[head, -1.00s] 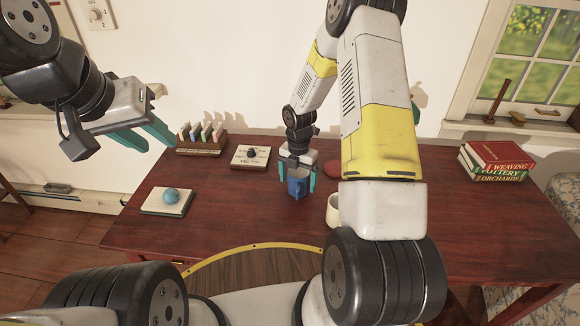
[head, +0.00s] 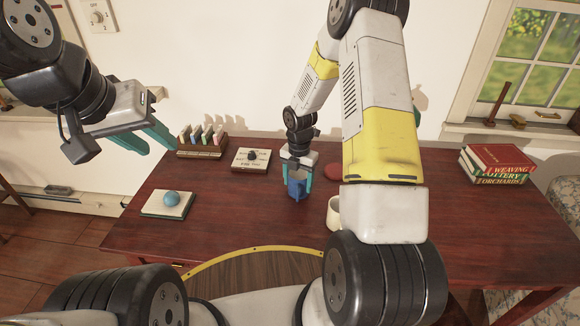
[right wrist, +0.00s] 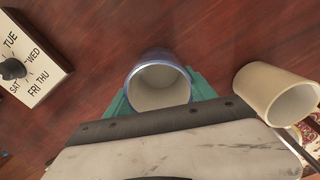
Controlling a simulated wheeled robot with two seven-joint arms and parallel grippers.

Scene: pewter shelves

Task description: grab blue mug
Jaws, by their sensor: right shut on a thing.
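The blue mug (head: 296,187) stands on the dark red table, upright as far as I can see. My right gripper (head: 298,178) reaches down over it, with a teal finger on either side, and is shut on it. In the right wrist view the mug (right wrist: 159,84) shows its pale inside and blue rim between the teal fingers, its near side hidden by the gripper body. My left gripper (head: 155,134) hangs empty at the upper left, above the table's left end, its teal fingers seen apart.
A cream mug (head: 333,213) stands close to the right, partly behind my arm. A day dial (head: 251,158), a rack of coloured cards (head: 202,150), a blue ball on a pale block (head: 168,203) and stacked books (head: 497,164) are on the table. The front middle is clear.

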